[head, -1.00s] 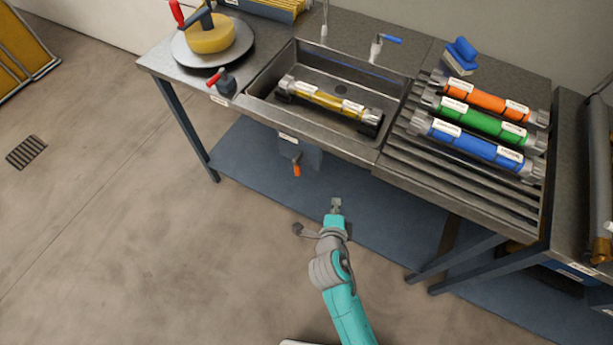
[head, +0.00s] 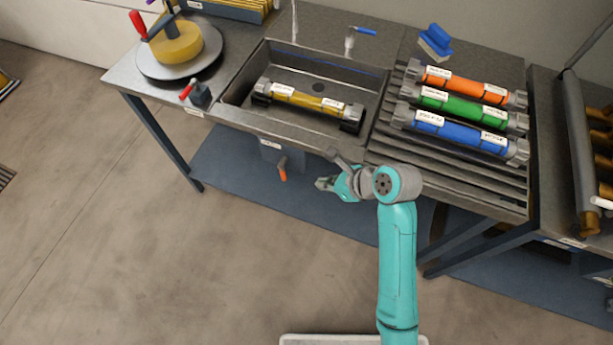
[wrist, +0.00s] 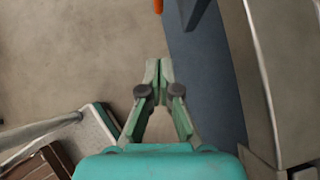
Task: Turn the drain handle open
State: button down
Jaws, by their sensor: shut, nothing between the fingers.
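The drain handle is a small orange lever (head: 283,172) hanging below the front of the sink, under a grey box (head: 270,152). In the wrist view an orange tip (wrist: 158,6) shows at the top edge, with most of it out of frame. My gripper (head: 322,184) is to the right of the lever and points left towards it, with a visible gap between them. In the wrist view my gripper's fingertips (wrist: 158,68) are together and empty.
A red-handled valve (head: 195,93) stands on the bench left of the sink. Orange, green and blue cylinders (head: 460,132) lie on the ribbed drainboard at right. A bench leg (head: 160,140) stands left of the lever. The blue lower shelf (head: 235,165) lies below. The floor in front is clear.

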aim_at(286, 178)
jog(key=shift+w+a+r+x, duration=0.2)
jog(key=shift+a+r+x, duration=0.1)
jog(key=shift+x, duration=1.75)
jog(key=shift+w+a+r+x, duration=0.15)
jog(key=shift+a+r+x, duration=0.15)
jog(key=shift+x, duration=1.75)
jog(key=shift+w+a+r+x, duration=0.2)
jog(key=shift+a+r+x, duration=0.1)
jog(key=shift+x, duration=1.75)
jog(key=shift+w+a+y, duration=0.2)
jog(key=shift+a+y, duration=0.2)
